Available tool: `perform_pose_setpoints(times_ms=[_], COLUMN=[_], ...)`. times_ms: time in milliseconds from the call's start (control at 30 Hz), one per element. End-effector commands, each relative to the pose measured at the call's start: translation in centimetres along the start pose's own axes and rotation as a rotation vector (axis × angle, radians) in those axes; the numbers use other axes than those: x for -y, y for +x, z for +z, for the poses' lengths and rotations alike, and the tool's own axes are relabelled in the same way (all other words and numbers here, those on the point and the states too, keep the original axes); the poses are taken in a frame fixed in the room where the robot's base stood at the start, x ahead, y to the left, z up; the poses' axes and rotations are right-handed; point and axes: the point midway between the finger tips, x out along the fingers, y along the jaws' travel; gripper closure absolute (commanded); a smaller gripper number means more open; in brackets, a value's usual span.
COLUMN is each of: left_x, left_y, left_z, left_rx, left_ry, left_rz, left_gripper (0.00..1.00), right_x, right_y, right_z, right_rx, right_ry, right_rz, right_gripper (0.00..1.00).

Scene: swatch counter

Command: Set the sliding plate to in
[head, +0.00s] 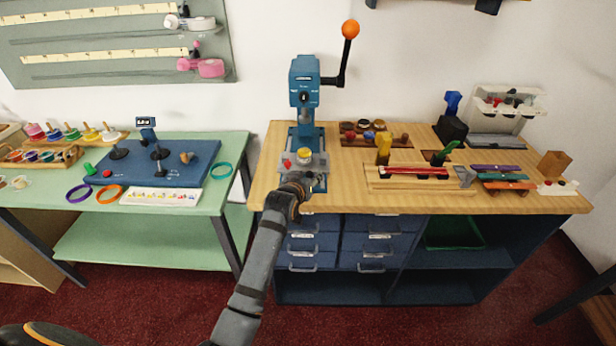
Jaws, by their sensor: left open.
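A blue press (304,85) with a crank and an orange ball knob (350,29) stands at the left end of the wooden counter. A grey sliding plate (318,161) lies at the foot of the press, with a yellow round piece (304,154) and a small red piece (287,163) on it. How far the plate is slid is hard to tell. My left gripper (300,180) is open at the plate's front edge and hides part of it. I cannot tell whether it touches the plate. My right gripper is not in view.
The wooden counter (345,195) holds a tool rack (412,177) and several coloured tools to the right. Blue drawers (314,243) sit below its front edge. A green table (225,145) with a blue board stands at left, across a gap.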

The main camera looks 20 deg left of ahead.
Motion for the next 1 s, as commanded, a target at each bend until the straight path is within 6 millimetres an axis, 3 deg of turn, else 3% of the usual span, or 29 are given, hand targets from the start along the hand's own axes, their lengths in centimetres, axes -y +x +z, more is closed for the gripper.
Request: perform_pose_setpoints(times_ms=[233, 567, 867, 1000], left_x=[0.0, 0.0, 0.0, 0.4], left_y=[0.1, 0.1, 0.1, 1.9], left_z=[0.0, 0.0, 0.0, -0.7], left_rx=[0.000, 0.001, 0.001, 0.001], left_ry=[0.000, 0.001, 0.001, 0.005], left_rz=[0.000, 0.000, 0.000, 0.000], left_gripper=[0.55, 1.00, 1.00, 1.00], right_x=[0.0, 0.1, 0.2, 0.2], right_y=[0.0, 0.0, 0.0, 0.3], right_z=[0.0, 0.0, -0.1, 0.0], right_rx=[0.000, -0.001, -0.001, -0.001], right_ry=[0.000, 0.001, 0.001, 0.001], right_rz=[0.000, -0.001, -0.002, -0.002], right_gripper=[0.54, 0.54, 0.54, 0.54])
